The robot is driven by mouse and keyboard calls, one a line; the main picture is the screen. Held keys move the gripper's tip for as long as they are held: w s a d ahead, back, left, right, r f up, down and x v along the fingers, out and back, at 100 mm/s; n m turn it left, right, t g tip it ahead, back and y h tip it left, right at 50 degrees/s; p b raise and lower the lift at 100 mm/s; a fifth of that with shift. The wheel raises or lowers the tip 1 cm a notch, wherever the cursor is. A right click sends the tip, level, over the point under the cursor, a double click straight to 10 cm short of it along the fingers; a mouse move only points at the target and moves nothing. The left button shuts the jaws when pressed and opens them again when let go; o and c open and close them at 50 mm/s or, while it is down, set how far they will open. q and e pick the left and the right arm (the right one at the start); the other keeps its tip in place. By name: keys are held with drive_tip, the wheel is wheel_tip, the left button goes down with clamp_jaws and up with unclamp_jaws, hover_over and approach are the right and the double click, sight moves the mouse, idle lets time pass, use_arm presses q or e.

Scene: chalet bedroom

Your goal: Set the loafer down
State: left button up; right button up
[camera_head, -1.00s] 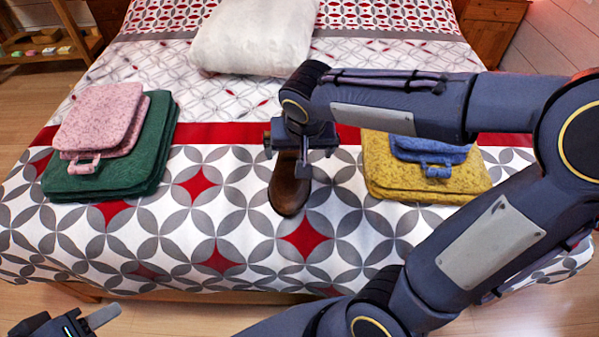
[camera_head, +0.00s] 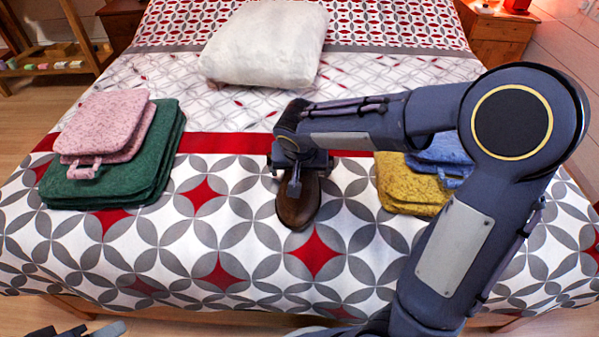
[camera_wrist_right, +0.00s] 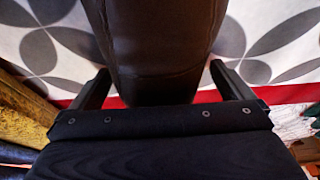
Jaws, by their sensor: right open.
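The brown loafer (camera_head: 297,208) lies on the patterned bedspread, its toe toward the bed's front edge. My right gripper (camera_head: 298,178) is over its rear part, which the gripper hides in the head view. In the right wrist view the dark leather of the loafer (camera_wrist_right: 155,50) runs between the two fingers of the right gripper (camera_wrist_right: 155,85). The fingers are open, with a gap on each side of the shoe. My left gripper (camera_head: 85,331) is only partly in view at the bottom left edge, away from the shoe; its jaw state is unclear.
On the bed (camera_head: 215,235), folded green (camera_head: 150,165) and pink (camera_head: 105,122) cloths lie left of the loafer. Yellow (camera_head: 400,190) and blue (camera_head: 445,150) folded cloths lie to its right, partly behind my right arm. A white pillow (camera_head: 265,42) lies farther back. Bedspread in front of the loafer is clear.

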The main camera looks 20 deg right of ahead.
drive_tip(key=shift+r, duration=0.1)
drive_tip(key=c, duration=1.5)
drive_tip(key=shift+o, duration=0.2)
drive_tip(key=shift+r, duration=0.1)
